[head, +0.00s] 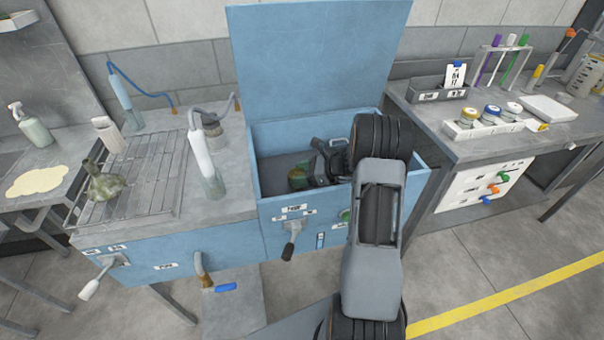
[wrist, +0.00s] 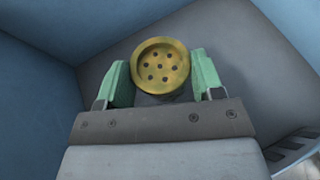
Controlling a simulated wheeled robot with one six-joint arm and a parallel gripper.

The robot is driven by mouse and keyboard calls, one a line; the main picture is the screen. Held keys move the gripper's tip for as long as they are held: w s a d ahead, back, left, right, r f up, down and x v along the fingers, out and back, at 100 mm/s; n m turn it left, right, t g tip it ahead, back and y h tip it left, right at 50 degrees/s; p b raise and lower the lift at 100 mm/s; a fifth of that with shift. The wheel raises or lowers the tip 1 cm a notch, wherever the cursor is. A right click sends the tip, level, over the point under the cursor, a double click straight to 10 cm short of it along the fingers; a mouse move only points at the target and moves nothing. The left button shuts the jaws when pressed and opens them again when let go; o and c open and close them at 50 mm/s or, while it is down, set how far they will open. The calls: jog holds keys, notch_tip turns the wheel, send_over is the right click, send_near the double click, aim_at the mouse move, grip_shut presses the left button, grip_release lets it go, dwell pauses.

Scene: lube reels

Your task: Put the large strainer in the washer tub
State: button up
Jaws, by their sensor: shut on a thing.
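The washer tub (head: 272,240) is an open blue box in the middle of the head view, its lid (head: 318,55) raised behind it. My gripper (wrist: 161,76) has its green fingers on either side of a strainer (wrist: 161,66), a round, dull yellow piece with several holes in its face. My gripper is shut on it. In the head view my arm reaches over the tub's right side, and the gripper and strainer (head: 298,177) are inside the tub walls, above or at the grey floor. I cannot tell whether the strainer touches the floor.
A grey drain rack (head: 140,180) with a mottled, funnel-like part (head: 104,185) is left of the tub. A spray nozzle (head: 203,160) stands beside the tub's left wall. The right bench holds a white tray of jars (head: 490,118) and a tube rack (head: 500,65). Tub walls surround my gripper.

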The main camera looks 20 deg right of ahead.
jog(key=shift+f, duration=0.3)
jog(key=o, duration=1)
jog(key=shift+o, duration=0.2)
jog(key=shift+r, duration=0.3)
jog(key=v, duration=1.2)
jog(key=shift+r, duration=0.35)
